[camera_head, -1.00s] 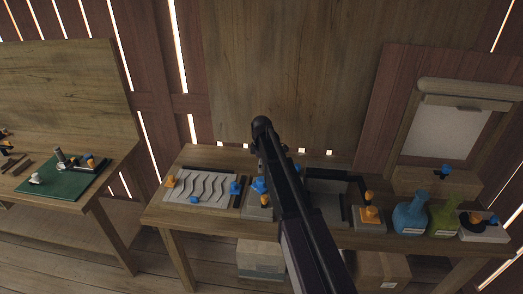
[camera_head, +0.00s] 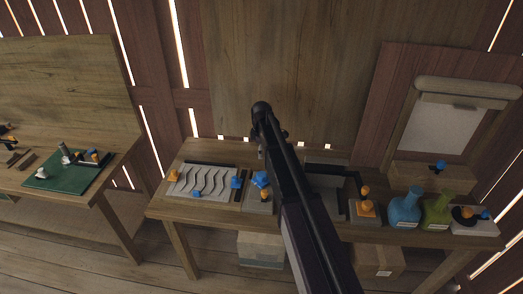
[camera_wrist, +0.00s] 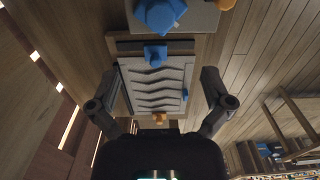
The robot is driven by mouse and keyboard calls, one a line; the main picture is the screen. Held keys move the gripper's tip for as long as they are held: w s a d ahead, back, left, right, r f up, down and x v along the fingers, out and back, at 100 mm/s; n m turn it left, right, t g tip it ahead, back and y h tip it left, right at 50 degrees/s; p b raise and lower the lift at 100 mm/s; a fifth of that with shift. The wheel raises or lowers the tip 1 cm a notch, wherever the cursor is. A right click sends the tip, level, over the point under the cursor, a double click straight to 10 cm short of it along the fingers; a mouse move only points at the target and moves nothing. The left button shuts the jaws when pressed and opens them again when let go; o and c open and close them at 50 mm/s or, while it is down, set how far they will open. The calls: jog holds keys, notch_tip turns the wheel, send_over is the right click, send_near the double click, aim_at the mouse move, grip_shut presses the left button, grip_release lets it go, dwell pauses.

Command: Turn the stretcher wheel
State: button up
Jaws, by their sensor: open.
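A blue lobed wheel (camera_head: 261,180) sits on a grey block on the middle table, just left of my arm in the head view. I take it for the stretcher wheel, though no label shows. A large blue knob (camera_wrist: 158,14) at the top of the wrist view appears to be the same wheel, cut by the frame edge. My gripper (camera_wrist: 160,88) is open and empty, its two fingers spread wide. Between them, beyond the fingertips, shows a pale panel with wavy slats (camera_wrist: 158,88). The gripper is not clear in the head view.
The wavy-slat panel (camera_head: 208,181) lies left of the wheel, with blue and orange knobs around it. Right of my arm are an orange knob (camera_head: 365,207), a blue flask (camera_head: 406,206) and a green flask (camera_head: 436,210). A second table (camera_head: 110,178) with a green mat stands left.

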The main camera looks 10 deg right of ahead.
jog(key=shift+s, duration=0.1)
dwell(0.4)
jog(key=s+f+m+b, duration=0.2)
jog(key=s+m, duration=0.5)
jog(key=s, duration=0.7)
jog(key=s+d+f+m+b, duration=0.1)
jog(key=s+m, duration=0.6)
jog(key=s, duration=0.8)
jog(key=shift+f+m+b, duration=0.3)
jog(key=shift+f+b, duration=0.15)
